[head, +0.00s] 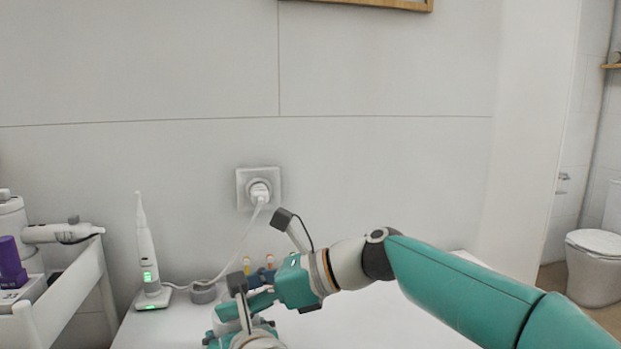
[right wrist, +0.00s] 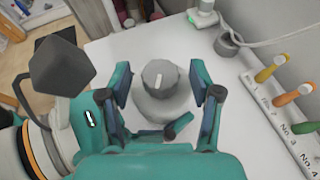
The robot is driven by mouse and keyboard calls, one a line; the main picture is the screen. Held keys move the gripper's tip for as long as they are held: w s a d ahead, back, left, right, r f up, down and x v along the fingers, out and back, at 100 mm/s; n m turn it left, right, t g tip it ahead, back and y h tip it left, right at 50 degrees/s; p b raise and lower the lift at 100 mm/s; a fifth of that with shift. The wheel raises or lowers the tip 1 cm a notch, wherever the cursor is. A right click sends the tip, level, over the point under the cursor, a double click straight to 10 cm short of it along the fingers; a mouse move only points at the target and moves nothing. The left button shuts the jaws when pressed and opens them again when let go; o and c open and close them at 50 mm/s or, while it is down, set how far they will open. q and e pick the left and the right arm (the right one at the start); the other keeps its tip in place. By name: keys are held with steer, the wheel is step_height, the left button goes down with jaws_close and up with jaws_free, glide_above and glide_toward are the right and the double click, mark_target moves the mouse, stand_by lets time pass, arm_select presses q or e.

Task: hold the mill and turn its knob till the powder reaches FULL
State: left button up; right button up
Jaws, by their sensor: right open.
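The mill (right wrist: 155,105) is a pale grey rounded body with a darker grey round knob (right wrist: 160,78) on top, which bears a white mark. In the right wrist view it stands between the fingers of my right gripper (right wrist: 163,93), which are open, one on each side with gaps to the knob. In the head view my right gripper (head: 240,306) reaches in low at the centre and mostly hides the mill. My left gripper (head: 248,335) is partly cut off at the bottom edge; its fingers are by the mill's lower body, partly hidden. The powder level is not visible.
A white toothbrush-like device (head: 146,255) stands on the white tabletop (head: 375,318). A grey round piece (head: 203,293) sits beside it. A cable runs to the wall socket (head: 259,188). A numbered rack (right wrist: 280,120) with coloured pegs lies right. A white cart (head: 62,300) stands left.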

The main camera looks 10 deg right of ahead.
steer(key=shift+s+m+t+h, duration=0.2)
steer(key=shift+m+t+h, duration=0.3)
steer(key=shift+m+t, duration=0.4)
steer(key=v, duration=1.2)
step_height(320, 180, up, 24)
steer(key=s+n+t+y, duration=0.1)
steer(key=n+t, duration=0.4)
steer(key=n, duration=1.8)
steer(key=shift+s+a+f+n, duration=0.15)
steer(key=shift+s+a+n, duration=0.2)
steer(key=shift+s, duration=0.25)
steer(key=shift+n, duration=0.25)
